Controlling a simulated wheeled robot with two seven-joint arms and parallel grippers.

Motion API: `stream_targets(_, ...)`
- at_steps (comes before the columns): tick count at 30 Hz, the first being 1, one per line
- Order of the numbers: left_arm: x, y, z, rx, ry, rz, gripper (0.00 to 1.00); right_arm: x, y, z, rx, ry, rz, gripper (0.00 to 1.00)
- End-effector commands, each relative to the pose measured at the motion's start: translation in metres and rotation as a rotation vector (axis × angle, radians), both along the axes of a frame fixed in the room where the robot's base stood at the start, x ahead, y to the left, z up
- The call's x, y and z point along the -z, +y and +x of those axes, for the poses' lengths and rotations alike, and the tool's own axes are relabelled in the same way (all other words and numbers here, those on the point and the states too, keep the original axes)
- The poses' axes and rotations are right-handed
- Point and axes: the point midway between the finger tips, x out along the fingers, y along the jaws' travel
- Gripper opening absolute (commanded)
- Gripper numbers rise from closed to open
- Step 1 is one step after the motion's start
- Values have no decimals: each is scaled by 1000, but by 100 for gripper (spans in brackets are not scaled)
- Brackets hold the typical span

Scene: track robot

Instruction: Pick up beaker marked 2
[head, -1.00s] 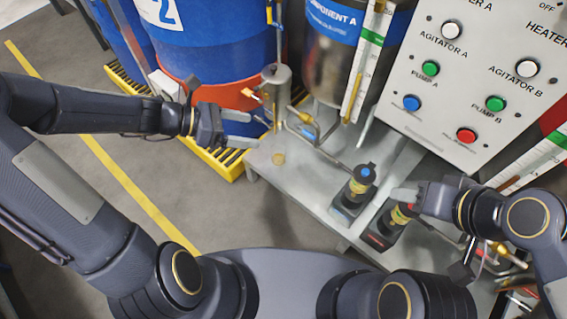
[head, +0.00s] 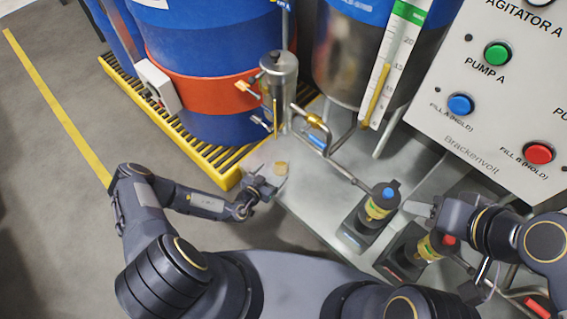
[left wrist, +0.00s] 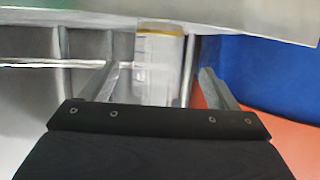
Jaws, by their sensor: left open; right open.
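A small clear beaker with an amber-yellow band (head: 281,169) stands on the grey metal bench near its left edge. Its marking is not legible. My left gripper (head: 268,178) is open, low at the bench edge, with its fingers pointing at the beaker. In the left wrist view the beaker (left wrist: 160,62) shows between the two open fingers (left wrist: 157,82); I see no finger touching it. My right gripper (head: 418,209) is open and empty, above the bench near the black pump units.
A steel cylinder with valves (head: 279,75) and a bent pipe (head: 345,173) stand behind the beaker. Two black units (head: 372,215) (head: 420,252) sit to the right. A blue drum with an orange band (head: 215,95) stands on a yellow pallet (head: 222,172). A control panel (head: 500,110) is at right.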

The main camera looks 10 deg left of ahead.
Motion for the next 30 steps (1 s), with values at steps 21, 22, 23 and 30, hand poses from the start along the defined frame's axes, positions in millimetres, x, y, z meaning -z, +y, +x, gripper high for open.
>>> stream_targets(21, 26, -26, 59, 5, -5, 3, 82, 25, 0, 0, 0, 0, 0, 44)
stream_targets(22, 26, -26, 59, 5, -5, 3, 82, 25, 0, 0, 0, 0, 0, 44)
stream_targets(23, 26, -26, 59, 5, -5, 3, 82, 25, 0, 0, 0, 0, 0, 44)
stream_targets(30, 26, -26, 58, 5, -5, 4, 53, 25, 0, 0, 0, 0, 0, 44)
